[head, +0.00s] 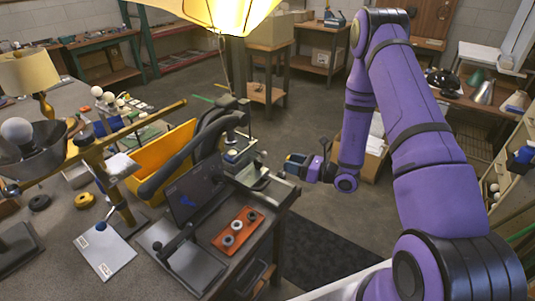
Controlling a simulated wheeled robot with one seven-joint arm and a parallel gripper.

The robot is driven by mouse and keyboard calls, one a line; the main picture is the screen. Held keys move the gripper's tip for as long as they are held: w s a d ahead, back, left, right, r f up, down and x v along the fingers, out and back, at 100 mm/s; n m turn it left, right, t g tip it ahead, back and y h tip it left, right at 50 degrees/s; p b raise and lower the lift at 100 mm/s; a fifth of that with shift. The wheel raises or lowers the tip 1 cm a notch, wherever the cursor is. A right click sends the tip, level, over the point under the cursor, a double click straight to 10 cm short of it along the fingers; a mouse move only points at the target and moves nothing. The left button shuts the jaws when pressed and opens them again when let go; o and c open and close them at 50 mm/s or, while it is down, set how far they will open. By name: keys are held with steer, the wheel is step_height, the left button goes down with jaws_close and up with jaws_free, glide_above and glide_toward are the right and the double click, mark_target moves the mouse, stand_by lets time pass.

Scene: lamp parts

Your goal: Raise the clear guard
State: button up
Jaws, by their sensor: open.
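A dark-tinted, see-through panel (190,194), which looks like the clear guard, stands tilted on the bench by a grey metal plate. My gripper (287,167) is open and empty, to the right of the panel and beyond the bench's right edge. It points left and is clear of the panel. Its fingertips are small in this view.
An orange block (238,230) with round fittings lies right of the panel. A thick black curved arm (185,155) and a yellow bin (160,160) are behind. Open floor lies right of the bench.

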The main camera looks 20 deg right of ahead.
mark_target(264, 155)
steer(key=x, duration=1)
steer(key=shift+w+a, duration=0.15)
steer(key=shift+a, duration=0.05)
